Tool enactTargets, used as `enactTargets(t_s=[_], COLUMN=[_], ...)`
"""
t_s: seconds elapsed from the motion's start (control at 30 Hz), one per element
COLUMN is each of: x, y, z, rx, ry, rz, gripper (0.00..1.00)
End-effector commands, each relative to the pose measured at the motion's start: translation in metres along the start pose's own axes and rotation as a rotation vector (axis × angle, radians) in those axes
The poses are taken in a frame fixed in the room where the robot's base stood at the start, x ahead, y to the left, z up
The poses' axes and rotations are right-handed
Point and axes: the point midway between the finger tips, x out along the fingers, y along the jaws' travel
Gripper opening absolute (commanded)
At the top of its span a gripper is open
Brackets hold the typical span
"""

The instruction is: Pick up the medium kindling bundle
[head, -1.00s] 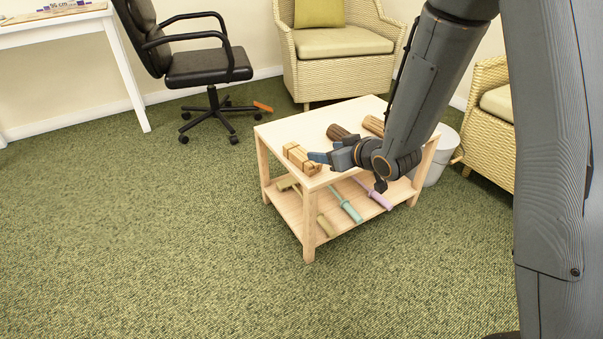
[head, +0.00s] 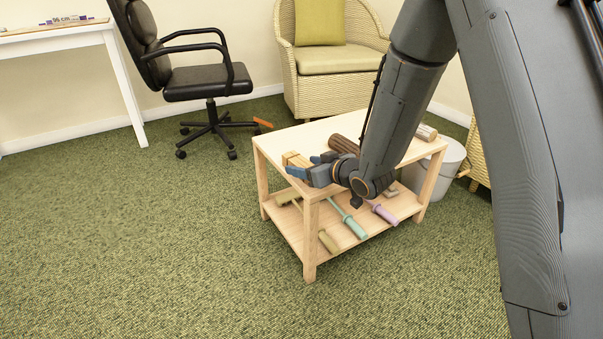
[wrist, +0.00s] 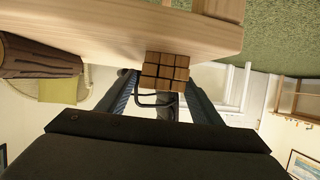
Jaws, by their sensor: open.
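The kindling bundle (head: 293,158), light sticks tied with dark bands, lies on the table top at the near left corner. It is partly hidden behind my gripper (head: 306,166) in the head view. My gripper is open, with two blue fingers. In the wrist view, the bundle's end (wrist: 165,72) shows as a grid of square stick ends. It appears between the two fingers, and I see no clear contact. I cannot tell how deep it sits between them.
The light wooden table (head: 310,133) also holds a dark brown log (head: 343,145) and another log (head: 426,132). Its lower shelf (head: 290,228) carries several tools with coloured handles. A white bucket (head: 452,160) stands at right. The green carpet in front is clear.

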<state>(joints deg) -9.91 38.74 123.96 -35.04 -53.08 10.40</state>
Motion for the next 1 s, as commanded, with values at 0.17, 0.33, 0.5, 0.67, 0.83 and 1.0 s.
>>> enactTargets(t_s=[0.17, 0.33, 0.5, 0.67, 0.83, 1.0], x=[0.021, 0.021, 0.021, 0.021, 0.021, 0.018], y=[0.000, 0.000, 0.000, 0.000, 0.000, 0.000], z=[0.002, 0.000, 0.000, 0.000, 0.000, -0.006], rx=[0.000, 0.001, 0.001, 0.000, 0.000, 0.000], ry=[-0.001, -0.001, 0.000, 0.000, 0.000, 0.001], rz=[-0.001, 0.000, 0.000, 0.000, 0.000, 0.001], gripper=[0.59, 0.59, 0.37, 0.12, 0.12, 0.12])
